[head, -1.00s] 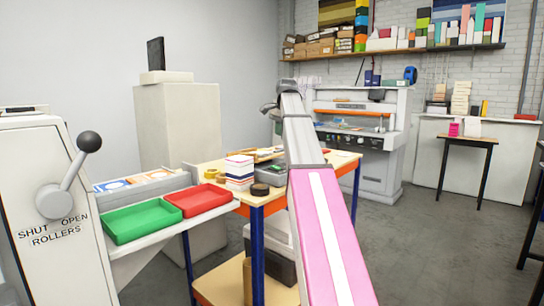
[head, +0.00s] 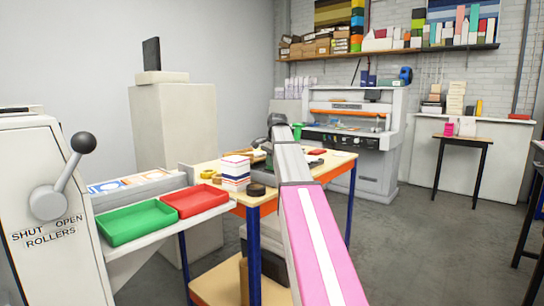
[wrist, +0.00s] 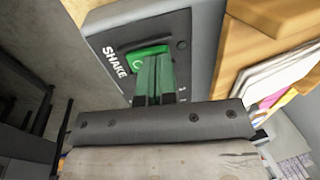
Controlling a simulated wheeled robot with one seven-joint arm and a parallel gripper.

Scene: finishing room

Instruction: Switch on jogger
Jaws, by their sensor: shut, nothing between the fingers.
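The jogger's dark grey control panel (wrist: 117,38) fills the top middle of the wrist view. It carries the word SHAKE and a bright green button (wrist: 147,51). My gripper (wrist: 157,62) is shut and empty. Its green fingertips overlap the lower right part of the button in this view; I cannot tell whether they press it. In the head view the grey jogger (head: 262,167) stands on the orange-edged table, partly hidden by my arm. My fingertips cannot be made out there.
On the wooden table (head: 335,161) are a stack of cards (head: 236,174) and a dark roll (head: 257,190). Green (head: 135,220) and red (head: 196,200) trays sit on a shelf at left. A roller lever (head: 62,180) stands far left. Open floor lies at right.

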